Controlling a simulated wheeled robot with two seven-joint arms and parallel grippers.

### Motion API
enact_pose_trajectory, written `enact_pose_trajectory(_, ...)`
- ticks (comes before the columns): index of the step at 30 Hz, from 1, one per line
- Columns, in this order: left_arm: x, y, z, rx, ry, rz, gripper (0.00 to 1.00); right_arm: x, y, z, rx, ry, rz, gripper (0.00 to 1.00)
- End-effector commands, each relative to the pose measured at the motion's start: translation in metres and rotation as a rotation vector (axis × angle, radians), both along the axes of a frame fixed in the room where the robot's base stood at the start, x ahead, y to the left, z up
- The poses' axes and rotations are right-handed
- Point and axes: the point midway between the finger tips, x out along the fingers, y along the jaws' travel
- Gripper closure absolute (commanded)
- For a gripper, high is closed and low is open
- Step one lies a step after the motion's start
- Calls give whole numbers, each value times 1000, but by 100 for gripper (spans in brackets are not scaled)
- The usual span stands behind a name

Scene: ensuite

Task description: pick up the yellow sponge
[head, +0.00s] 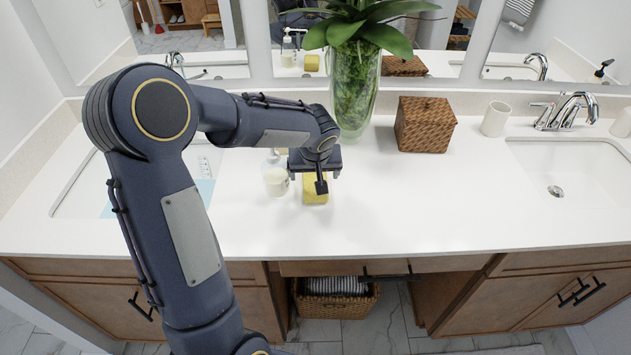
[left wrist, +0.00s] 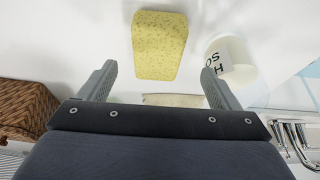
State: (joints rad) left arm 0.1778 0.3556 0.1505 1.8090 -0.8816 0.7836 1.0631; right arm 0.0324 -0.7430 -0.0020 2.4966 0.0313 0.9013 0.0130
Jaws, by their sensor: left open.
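The yellow sponge (head: 315,189) lies on the white counter, below my left gripper (head: 320,182) in the head view, which partly hides it. In the left wrist view the sponge (left wrist: 159,45) is a speckled yellow block, lying ahead of and between the two fingers of the left gripper (left wrist: 155,80). The fingers are spread wide and hold nothing. They appear apart from the sponge; how high they are above the counter is hard to tell. My right gripper is not in view.
A glass vase with a plant (head: 354,90) and a wicker box (head: 425,125) stand behind. The counter (head: 420,200) front right is clear.

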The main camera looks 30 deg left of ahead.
Motion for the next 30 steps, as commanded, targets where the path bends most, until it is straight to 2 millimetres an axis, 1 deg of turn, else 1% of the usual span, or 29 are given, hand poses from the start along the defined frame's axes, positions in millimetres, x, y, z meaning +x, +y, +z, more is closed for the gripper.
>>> enact_pose_trajectory(7, 8, 1, -33, -2, 7, -2, 15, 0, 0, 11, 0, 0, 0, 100)
enact_pose_trajectory(10, 13, 4, -46, -2, 5, 0, 15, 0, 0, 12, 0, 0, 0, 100)
enact_pose_trajectory(14, 16, 6, -53, -2, 1, 1, 15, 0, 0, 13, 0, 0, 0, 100)
enact_pose_trajectory(20, 16, 6, -53, -2, 0, 1, 15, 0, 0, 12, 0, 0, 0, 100)
enact_pose_trajectory(23, 16, 6, -53, -1, 0, 0, 27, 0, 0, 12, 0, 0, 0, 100)
enact_pose_trajectory(30, 16, 6, -53, -1, 0, 0, 59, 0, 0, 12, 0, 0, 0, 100)
